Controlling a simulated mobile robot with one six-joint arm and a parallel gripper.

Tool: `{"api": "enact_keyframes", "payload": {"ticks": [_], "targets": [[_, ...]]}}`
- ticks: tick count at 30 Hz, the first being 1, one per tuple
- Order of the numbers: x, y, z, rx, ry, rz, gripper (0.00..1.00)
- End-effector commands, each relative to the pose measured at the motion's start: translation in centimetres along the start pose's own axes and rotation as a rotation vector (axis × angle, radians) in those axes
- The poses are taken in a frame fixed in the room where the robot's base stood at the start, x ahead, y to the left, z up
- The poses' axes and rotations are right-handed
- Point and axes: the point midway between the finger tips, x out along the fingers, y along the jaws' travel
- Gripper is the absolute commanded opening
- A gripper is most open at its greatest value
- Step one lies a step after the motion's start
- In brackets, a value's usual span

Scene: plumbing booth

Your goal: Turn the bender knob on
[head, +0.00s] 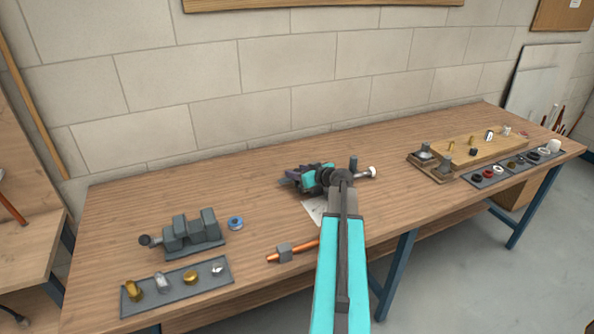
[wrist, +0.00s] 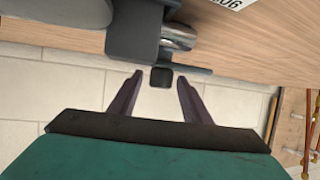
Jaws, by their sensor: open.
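A dark grey device (head: 287,182), probably the bender, stands near the back middle of the bench, mostly covered by my gripper in the head view. In the wrist view, its grey blocks (wrist: 133,32) and a silver cylinder (wrist: 178,37) fill the top. A small dark square-ended part (wrist: 160,78), possibly the knob, sits in line with the gap between my fingertips. My gripper (wrist: 162,82) is open with nothing clamped; whether it touches that part is unclear. In the head view, my fingers are hard to separate from the device.
A grey clamp-like device (head: 195,234) stands on the bench (head: 130,205) at left. A tray (head: 180,290) of fittings and a copper pipe (head: 305,246) lie in front. A wooden board (head: 485,150) with fittings lies at right. The block wall (head: 300,110) is close behind.

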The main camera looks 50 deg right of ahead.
Motion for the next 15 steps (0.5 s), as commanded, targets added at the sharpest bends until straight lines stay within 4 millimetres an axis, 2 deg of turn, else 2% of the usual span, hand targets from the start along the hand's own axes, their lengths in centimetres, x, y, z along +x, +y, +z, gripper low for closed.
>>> {"api": "enact_keyframes", "payload": {"ticks": [12,13,15], "targets": [[0.54,-0.04,0.01,0.000,0.000,-0.001,0.44],[0.54,-0.04,0.00,0.000,0.000,0.000,0.42],[0.53,-0.04,0.01,0.000,0.000,0.000,0.30]]}}
